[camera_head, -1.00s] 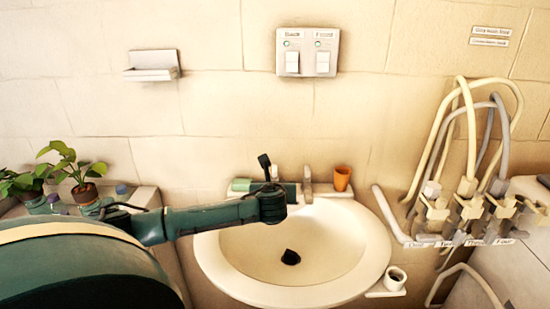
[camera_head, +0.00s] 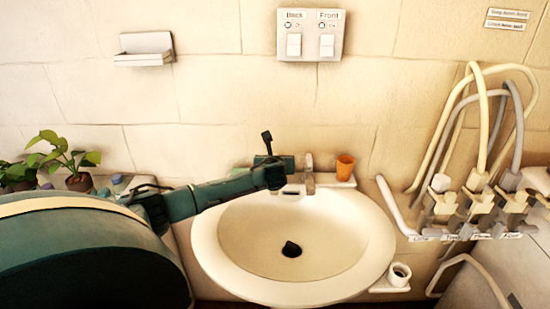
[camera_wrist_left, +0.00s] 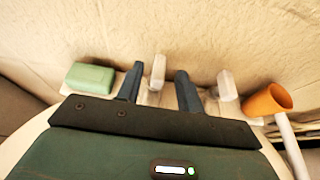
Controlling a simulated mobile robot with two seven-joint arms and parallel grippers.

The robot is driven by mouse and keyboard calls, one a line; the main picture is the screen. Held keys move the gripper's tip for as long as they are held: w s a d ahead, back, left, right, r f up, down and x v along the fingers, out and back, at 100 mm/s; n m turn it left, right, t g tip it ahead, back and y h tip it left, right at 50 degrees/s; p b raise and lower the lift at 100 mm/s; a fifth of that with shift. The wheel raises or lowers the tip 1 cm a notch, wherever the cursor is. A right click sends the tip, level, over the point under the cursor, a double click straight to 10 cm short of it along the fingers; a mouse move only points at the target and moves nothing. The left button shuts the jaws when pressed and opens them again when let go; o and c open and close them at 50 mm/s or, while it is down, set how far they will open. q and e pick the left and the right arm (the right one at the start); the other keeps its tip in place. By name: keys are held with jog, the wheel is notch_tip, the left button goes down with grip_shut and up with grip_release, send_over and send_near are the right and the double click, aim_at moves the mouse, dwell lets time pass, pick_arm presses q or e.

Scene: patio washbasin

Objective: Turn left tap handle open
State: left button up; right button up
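The left tap handle (camera_wrist_left: 157,72) is a pale upright lever at the back of the washbasin. In the left wrist view it stands between the two dark fingers of my left gripper (camera_wrist_left: 159,76), which are apart with a gap to it. In the head view my left gripper (camera_head: 287,163) is over the back rim and hides this handle. A second pale tap piece (camera_head: 309,172) stands just right of the gripper; it also shows in the left wrist view (camera_wrist_left: 228,86). The white washbasin (camera_head: 217,262) is empty with a dark drain. My right gripper is not in view.
An orange cup (camera_head: 345,167) stands right of the taps. A green soap bar (camera_wrist_left: 90,78) lies left of the gripper. Valves with hoses (camera_head: 480,205) are at the right, potted plants (camera_head: 78,180) at the left. The wall is close behind the taps.

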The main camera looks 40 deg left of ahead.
pick_arm(q)
jog(key=shift+x, duration=1.9)
jog(key=shift+c, duration=0.3)
grip_shut()
